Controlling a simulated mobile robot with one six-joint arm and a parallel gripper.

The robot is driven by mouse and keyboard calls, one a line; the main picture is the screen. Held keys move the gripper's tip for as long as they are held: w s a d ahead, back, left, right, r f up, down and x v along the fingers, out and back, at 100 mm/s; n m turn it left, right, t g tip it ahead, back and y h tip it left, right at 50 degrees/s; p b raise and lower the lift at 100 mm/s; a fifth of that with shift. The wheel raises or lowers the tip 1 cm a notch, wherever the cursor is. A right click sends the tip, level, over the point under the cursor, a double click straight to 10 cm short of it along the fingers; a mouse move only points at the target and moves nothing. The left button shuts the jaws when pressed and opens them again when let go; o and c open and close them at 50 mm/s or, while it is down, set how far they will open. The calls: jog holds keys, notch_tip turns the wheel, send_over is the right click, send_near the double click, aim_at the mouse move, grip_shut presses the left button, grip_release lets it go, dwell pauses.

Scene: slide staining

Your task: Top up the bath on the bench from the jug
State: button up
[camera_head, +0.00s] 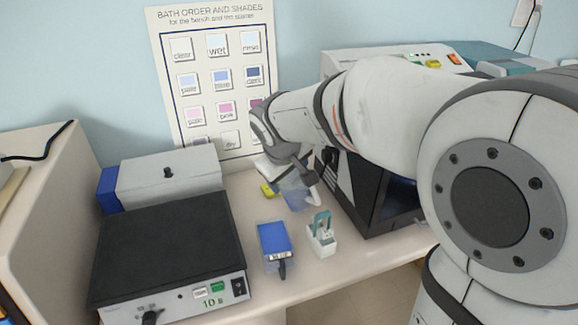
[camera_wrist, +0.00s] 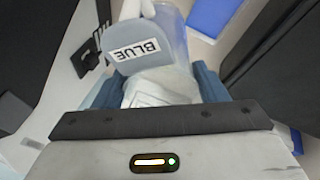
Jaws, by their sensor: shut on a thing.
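The jug is a translucent bluish vessel with a grey part labelled BLUE (camera_wrist: 140,50) in the wrist view. My gripper (camera_wrist: 155,88) is shut on the jug, with a blue-grey finger on either side. In the head view my gripper (camera_head: 286,178) is over the back of the bench, and the jug (camera_head: 295,194) shows partly below it. A bath filled with blue (camera_head: 273,238) stands on the bench nearer the front, apart from the jug. A blue patch at the top of the wrist view may be this bath. The jug's liquid level cannot be told.
A small white rack with a green handle (camera_head: 321,238) stands right of the bath. A black-topped device (camera_head: 165,245) is at left, with a grey box (camera_head: 168,178) behind it. A dark-fronted machine (camera_head: 370,190) stands at right. A yellow item (camera_head: 267,189) lies near the jug.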

jog(key=shift+y+p, duration=0.4)
jog(key=shift+y, duration=0.1)
jog(key=shift+p, duration=0.45)
jog(key=shift+d+f+m+g+y+p, duration=0.1)
jog(key=shift+f+m+g+y+p, duration=0.25)
jog(key=shift+y, duration=0.45)
jog(key=shift+w+f+y+b, duration=0.1)
jog(key=shift+f+y+b, duration=0.05)
jog(key=shift+y+b, duration=0.15)
jog(key=shift+y, duration=0.3)
